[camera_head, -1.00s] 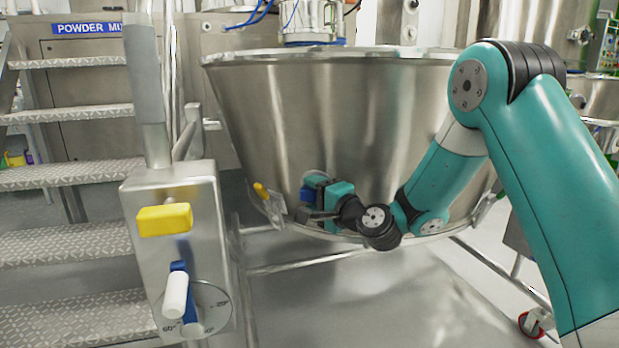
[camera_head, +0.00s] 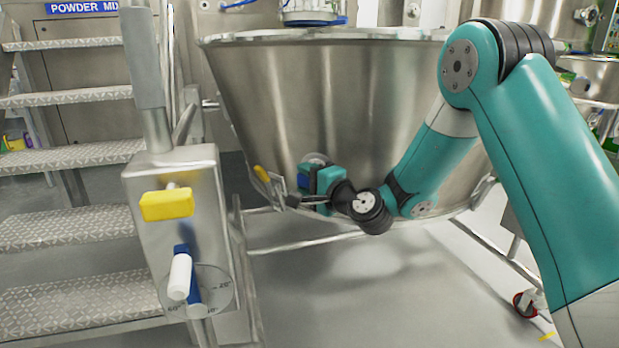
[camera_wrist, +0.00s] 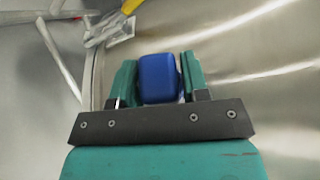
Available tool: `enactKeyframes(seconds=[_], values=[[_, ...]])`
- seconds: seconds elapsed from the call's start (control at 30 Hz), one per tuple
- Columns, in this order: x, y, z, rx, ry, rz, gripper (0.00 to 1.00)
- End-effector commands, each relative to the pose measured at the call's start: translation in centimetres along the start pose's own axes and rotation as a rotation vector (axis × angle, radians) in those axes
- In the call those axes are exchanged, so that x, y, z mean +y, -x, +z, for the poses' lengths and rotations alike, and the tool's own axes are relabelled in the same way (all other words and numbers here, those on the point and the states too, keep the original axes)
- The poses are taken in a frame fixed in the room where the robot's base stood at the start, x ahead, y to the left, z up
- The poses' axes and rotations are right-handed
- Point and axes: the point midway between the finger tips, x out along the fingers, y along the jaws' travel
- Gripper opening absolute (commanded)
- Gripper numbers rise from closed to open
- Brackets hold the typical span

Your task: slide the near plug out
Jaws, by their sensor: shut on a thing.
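My gripper (camera_wrist: 158,85) is shut on a blue block-shaped piece, which I take to be the plug (camera_wrist: 157,78). In the wrist view the piece sits between the two teal fingers, with its blue face upward. In the head view my gripper (camera_head: 318,187) is small, low at the front of the steel bowl (camera_head: 330,95), with the blue plug (camera_head: 303,181) at its left. A pale round disc (camera_head: 316,158) shows on the bowl just above the gripper. I cannot tell whether the plug still touches the bowl.
A yellow handle (camera_head: 262,174) on a metal bracket sits just left of the gripper; it also shows in the wrist view (camera_wrist: 131,5). A steel control box (camera_head: 185,240) with a yellow knob and metal steps (camera_head: 70,230) stand at the left. Floor below the bowl is open.

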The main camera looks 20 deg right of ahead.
Motion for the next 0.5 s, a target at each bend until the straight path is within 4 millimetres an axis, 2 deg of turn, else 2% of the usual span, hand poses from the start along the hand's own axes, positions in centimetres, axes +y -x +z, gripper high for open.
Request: enactKeyframes(seconds=[0.1, 0.37, 0.4, 0.5], values=[[0.09, 0.82, 1.56, -0.002, -0.001, 0.002, 0.00], [0.05, 0.93, 1.57, 0.001, 0.000, 0.002, 0.00], [0.06, 0.94, 1.55, 0.001, 0.000, 0.002, 0.41], [0.05, 0.92, 1.55, 0.001, 0.000, 0.002, 0.60]])
